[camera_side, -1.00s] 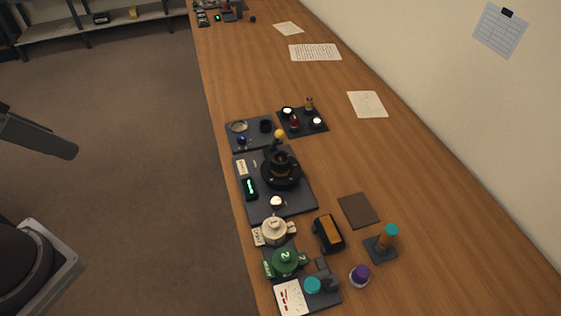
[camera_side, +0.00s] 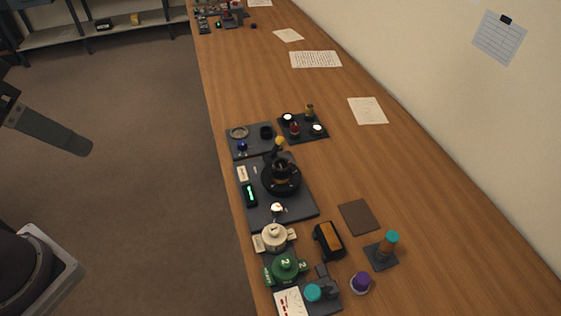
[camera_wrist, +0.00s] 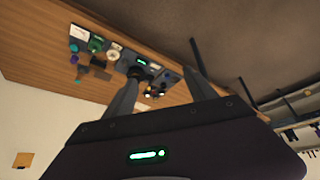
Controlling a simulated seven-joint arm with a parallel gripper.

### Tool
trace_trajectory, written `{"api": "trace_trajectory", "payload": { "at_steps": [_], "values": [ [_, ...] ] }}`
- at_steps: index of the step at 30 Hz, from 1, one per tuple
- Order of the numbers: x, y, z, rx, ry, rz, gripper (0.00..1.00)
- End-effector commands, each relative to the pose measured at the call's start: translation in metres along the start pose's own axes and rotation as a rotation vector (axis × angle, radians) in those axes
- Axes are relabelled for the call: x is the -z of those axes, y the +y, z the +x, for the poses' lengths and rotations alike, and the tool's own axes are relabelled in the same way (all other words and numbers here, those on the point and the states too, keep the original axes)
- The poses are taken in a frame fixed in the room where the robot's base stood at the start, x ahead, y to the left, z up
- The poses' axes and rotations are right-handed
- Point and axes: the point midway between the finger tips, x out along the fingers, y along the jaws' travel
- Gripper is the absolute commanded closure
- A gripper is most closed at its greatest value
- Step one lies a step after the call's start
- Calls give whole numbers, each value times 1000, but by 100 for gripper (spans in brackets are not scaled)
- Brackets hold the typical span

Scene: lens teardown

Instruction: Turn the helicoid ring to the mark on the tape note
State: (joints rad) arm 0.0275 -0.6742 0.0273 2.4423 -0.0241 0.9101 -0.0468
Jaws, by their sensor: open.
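In the side view, a black round lens assembly (camera_side: 281,180) with an upright middle stands on a dark grey mat (camera_side: 290,211) near the bench's left edge. It has a yellow-topped part (camera_side: 279,141) behind it. I cannot make out a separate helicoid ring or any mark. A small pale label (camera_side: 242,174) lies on the mat's left side; I cannot tell if it is the tape note. In the wrist view, my gripper (camera_wrist: 162,80) is open and empty, its fingers apart. It is well away from the bench, which appears tilted and distant beyond the fingers.
A device with a green display (camera_side: 250,194) lies left of the lens. Cream (camera_side: 274,237) and green (camera_side: 286,267) lidded pots, an orange-black box (camera_side: 329,241) and a teal-capped bottle (camera_side: 390,244) stand nearer. A tray of small jars (camera_side: 303,127) stands behind. The bench's right side is mostly clear.

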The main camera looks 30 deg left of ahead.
Motion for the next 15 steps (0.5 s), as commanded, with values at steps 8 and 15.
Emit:
{"api": "trace_trajectory", "payload": {
  "at_steps": [8, 15],
  "values": [
    [148, 56, 75, -70, -306, -548, 35],
    [197, 126, 236, 155, -412, -882, 35]
  ]
}}
